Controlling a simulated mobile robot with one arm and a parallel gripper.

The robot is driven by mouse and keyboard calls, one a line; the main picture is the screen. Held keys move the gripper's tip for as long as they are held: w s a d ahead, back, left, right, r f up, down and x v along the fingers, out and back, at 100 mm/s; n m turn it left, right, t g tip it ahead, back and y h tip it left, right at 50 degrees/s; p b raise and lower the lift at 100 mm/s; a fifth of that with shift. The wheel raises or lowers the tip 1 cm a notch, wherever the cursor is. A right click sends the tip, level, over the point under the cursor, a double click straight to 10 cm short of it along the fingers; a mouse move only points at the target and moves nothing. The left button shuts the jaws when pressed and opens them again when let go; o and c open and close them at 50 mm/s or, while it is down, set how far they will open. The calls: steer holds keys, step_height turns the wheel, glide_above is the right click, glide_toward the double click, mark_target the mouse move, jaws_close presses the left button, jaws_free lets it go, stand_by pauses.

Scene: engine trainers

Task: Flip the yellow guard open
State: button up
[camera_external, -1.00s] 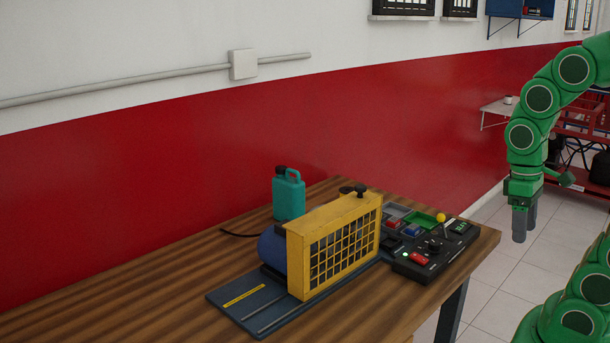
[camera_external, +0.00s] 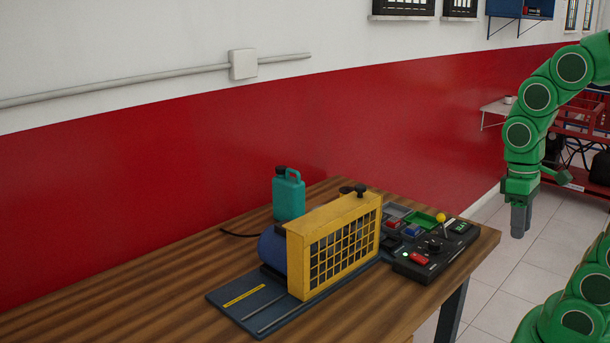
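The yellow guard (camera_external: 308,239) is a boxy cover with a grid front, standing upright on a dark base plate (camera_external: 246,307) on the wooden table. It sits in front of a blue rounded body (camera_external: 272,250) and hides most of it. A dark round knob (camera_external: 360,190) shows at the top right end of the guard. My gripper (camera_external: 519,222) hangs pointing down beyond the right end of the table, well apart from the guard. Its dark fingers appear close together, and the gap between them cannot be made out.
A black control panel (camera_external: 425,268) with a red switch and a yellow-knobbed lever (camera_external: 440,219) is right of the guard. A tray with coloured blocks (camera_external: 398,212) lies behind it. A teal jug (camera_external: 289,196) stands behind the guard. The table's left part (camera_external: 130,308) is clear.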

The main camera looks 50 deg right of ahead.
steer(key=shift+n+t+y, duration=0.3)
steer(key=shift+t+y, duration=0.2)
steer(key=w, duration=0.2)
steer(key=w+a+r, duration=0.1)
steer(key=w, duration=0.3)
steer(key=shift+w+a+r, duration=0.15)
steer(key=shift+w+r, duration=0.05)
steer(key=shift+r, duration=0.2)
jaws_close()
steer(key=w+d+r+t+y, duration=0.1)
steer(key=w+d+r+t, duration=0.1)
steer(key=w, duration=1.1)
steer(key=w+d+r+m+t+y, duration=0.1)
steer(key=w+d+r, duration=0.4)
steer(key=w, duration=0.8)
steer(key=shift+w+d+t+y, duration=0.2)
steer(key=shift+w+t+y, duration=0.15)
steer(key=shift+t+y, duration=0.7)
steer(key=shift+t+h, duration=0.25)
